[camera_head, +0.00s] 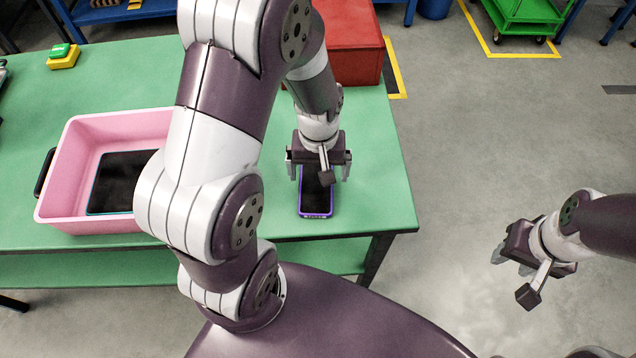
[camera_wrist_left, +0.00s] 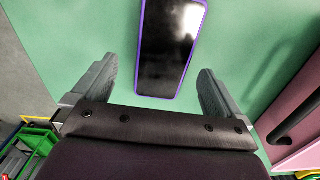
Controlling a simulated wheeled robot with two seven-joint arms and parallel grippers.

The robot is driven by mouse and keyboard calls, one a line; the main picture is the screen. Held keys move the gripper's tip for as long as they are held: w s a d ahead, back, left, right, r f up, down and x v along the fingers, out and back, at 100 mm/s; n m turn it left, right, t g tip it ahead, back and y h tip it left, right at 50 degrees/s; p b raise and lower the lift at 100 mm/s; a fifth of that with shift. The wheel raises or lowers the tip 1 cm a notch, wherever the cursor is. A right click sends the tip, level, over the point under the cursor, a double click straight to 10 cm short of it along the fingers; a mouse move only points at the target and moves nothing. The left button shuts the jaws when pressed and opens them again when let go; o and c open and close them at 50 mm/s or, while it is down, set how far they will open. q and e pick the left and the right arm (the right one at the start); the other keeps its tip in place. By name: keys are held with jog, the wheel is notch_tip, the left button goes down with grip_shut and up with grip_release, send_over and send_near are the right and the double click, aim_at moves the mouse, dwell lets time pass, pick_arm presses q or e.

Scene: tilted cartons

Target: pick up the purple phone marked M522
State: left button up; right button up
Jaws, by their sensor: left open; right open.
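A phone (camera_head: 316,202) with a purple rim and black screen lies flat near the front right of the green table. It also shows in the left wrist view (camera_wrist_left: 170,45), its near end between the fingers. A marking M522 cannot be read. My left gripper (camera_head: 319,172) is open over the phone, one finger on each side, apart from it; in the left wrist view its grey fingers (camera_wrist_left: 158,68) hold nothing. The gripper hides the phone's far part in the head view. My right gripper (camera_head: 510,262) is open and empty, off the table to the right.
A pink bin (camera_head: 90,222) holding a dark teal-rimmed device (camera_head: 118,180) stands left on the green table (camera_head: 385,190). A red box (camera_head: 350,48) stands behind my left gripper. A green-and-yellow object (camera_head: 64,57) lies far left.

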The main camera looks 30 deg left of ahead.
aim_at(316, 183)
pick_arm(q)
jog(key=f, duration=0.3)
jog(key=shift+s+a+f, duration=0.1)
jog(key=shift+s+a, duration=0.15)
jog(key=shift+w+f, duration=0.1)
jog(key=shift+f, duration=0.15)
jog(key=c, duration=1.1)
jog(key=shift+c, duration=0.2)
jog(key=shift+r, duration=0.15)
